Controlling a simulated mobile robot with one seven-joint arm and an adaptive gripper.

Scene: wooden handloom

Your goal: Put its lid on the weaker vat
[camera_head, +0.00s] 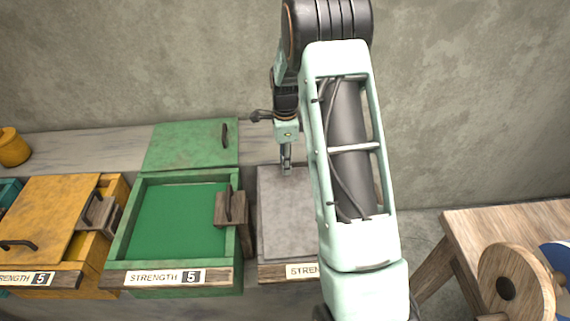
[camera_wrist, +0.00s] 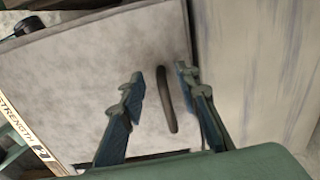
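The grey lid (camera_head: 287,215), a flat slab, lies over the grey vat at centre. It fills most of the wrist view (camera_wrist: 90,75), with its dark bar handle (camera_wrist: 166,100). The vat's strength label (camera_head: 301,271) is partly hidden by my arm; in the wrist view (camera_wrist: 22,130) its digit looks like a 2. My gripper (camera_head: 286,172) points down over the lid's far part. Its fingers (camera_wrist: 160,95) are apart, with the handle between them in the picture; contact is not visible. The green vat (camera_head: 118,235), labelled 5, is uncovered; its green lid (camera_head: 185,146) lies behind it.
A yellow vat (camera_head: 92,265), labelled 5, stands at left under a yellow lid (camera_head: 50,215). A wooden block with a dark handle (camera_head: 231,207) sits at the green vat's right rim. A wooden table (camera_head: 500,222) with a spool (camera_head: 512,287) stands at right. A wall is behind.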

